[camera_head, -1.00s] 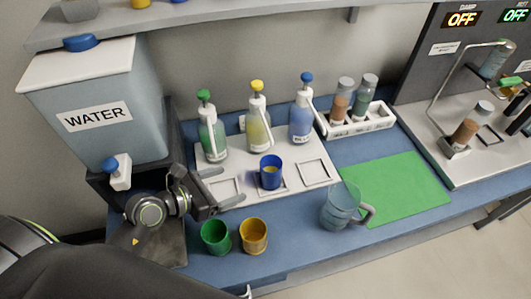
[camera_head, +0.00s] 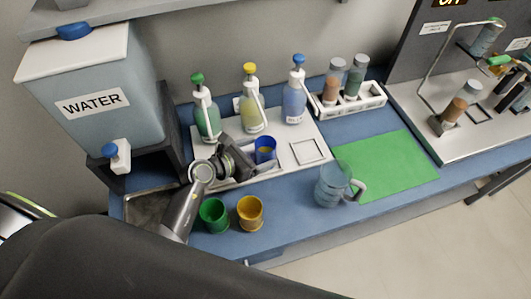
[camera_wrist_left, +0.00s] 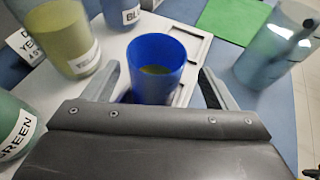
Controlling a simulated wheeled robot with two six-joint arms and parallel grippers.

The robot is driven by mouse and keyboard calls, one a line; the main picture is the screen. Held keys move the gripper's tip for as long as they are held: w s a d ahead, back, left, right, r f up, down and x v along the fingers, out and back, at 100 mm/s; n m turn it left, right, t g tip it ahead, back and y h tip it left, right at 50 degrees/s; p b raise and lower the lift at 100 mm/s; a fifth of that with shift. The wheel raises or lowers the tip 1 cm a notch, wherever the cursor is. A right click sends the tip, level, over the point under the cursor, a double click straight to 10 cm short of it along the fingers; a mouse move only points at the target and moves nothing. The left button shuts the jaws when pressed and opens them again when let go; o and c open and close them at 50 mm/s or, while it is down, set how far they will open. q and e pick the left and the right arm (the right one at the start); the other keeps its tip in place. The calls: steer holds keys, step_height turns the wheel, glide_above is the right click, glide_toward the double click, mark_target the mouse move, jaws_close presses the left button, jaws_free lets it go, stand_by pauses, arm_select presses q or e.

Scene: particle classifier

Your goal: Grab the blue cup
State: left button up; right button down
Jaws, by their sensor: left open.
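The blue cup (camera_head: 265,150) stands upright on the white tray (camera_head: 294,132), in front of the pump bottles, with something yellowish inside. My left gripper (camera_head: 258,160) is at the cup's left side in the head view. In the left wrist view the blue cup (camera_wrist_left: 157,68) stands between the two open fingers of the left gripper (camera_wrist_left: 158,88), with visible gaps on both sides. The cup's lower part is partly hidden by the gripper body. My right gripper does not show.
A green cup (camera_head: 214,215) and a yellow cup (camera_head: 250,212) stand in front of the tray. A clear jug (camera_head: 332,187) stands to the right, by a green mat (camera_head: 392,165). Green, yellow and blue pump bottles (camera_head: 294,98) stand behind. A water tank (camera_head: 92,100) stands left.

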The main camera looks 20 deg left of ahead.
mark_target(273, 143)
arm_select(q)
steer(key=shift+w+d+r, duration=0.15)
steer(key=shift+w+d, duration=0.05)
steer(key=shift+w, duration=0.2)
steer(key=x, duration=0.1)
steer(key=p+x, duration=0.1)
steer(key=x, duration=0.1)
steer(key=shift+w+r, duration=0.2)
steer(key=shift+w, duration=0.05)
steer(key=shift+w+d+f, duration=0.25)
steer(key=shift+w, duration=0.15)
steer(key=c, duration=1.2)
steer(key=shift+c, duration=0.2)
steer(key=shift+r, duration=0.15)
